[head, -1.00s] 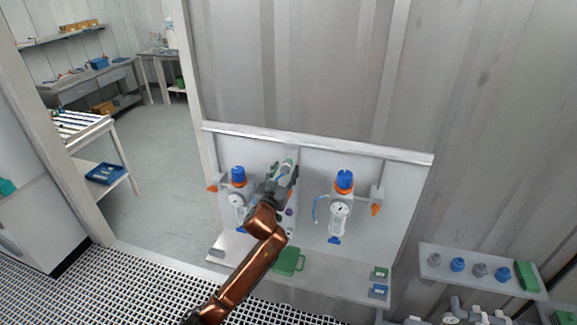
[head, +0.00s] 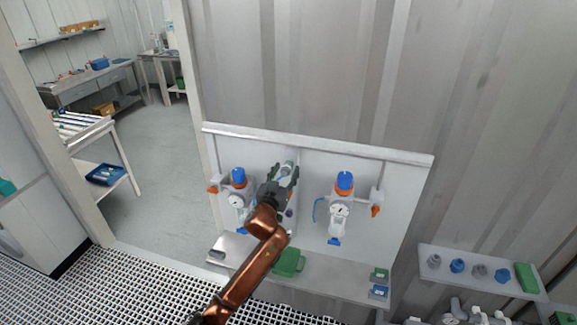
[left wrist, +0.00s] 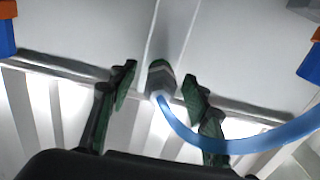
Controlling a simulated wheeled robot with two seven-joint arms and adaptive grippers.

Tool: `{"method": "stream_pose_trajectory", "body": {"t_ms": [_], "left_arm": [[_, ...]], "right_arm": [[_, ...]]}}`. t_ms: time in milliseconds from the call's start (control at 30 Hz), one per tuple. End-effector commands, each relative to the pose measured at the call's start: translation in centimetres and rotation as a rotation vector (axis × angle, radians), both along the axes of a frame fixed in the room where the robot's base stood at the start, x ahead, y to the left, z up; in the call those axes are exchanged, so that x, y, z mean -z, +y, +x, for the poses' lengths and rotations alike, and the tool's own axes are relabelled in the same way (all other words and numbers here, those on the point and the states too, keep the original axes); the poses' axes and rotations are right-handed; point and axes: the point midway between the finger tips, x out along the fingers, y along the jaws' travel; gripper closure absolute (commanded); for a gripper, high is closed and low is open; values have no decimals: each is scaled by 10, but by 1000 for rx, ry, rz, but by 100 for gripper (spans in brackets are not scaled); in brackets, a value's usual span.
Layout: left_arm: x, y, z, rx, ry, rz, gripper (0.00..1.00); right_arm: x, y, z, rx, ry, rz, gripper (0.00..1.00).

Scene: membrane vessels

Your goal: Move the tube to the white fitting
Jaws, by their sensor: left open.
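The tube is a translucent blue hose (left wrist: 190,136) in the left wrist view. One end sits at a grey-and-green fitting (left wrist: 160,76) between my fingers, and the hose curves off to the right. In the head view a short blue length of tube (head: 316,210) shows beside the right-hand regulator. My left gripper (head: 286,172) is open in front of the middle of the wall panel. In the left wrist view its green-padded fingers (left wrist: 159,90) stand either side of the fitting, with gaps. I cannot pick out the white fitting for certain; my arm hides part of the panel's middle.
The panel carries a left regulator (head: 238,178) and a right regulator (head: 343,184), both blue-capped with gauges. A green case (head: 288,262) lies on the ledge below. A shelf (head: 475,284) with small parts is at the lower right.

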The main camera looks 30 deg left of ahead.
Motion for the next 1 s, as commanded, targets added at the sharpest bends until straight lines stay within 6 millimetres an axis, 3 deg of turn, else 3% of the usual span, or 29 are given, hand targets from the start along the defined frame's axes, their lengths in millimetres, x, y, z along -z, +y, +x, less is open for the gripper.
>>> {"method": "stream_pose_trajectory", "body": {"t_ms": [1000], "left_arm": [[0, 0, 0, 0, 0, 1, 58]], "right_arm": [[-4, 5, 1, 1, -1, 5, 60]]}}
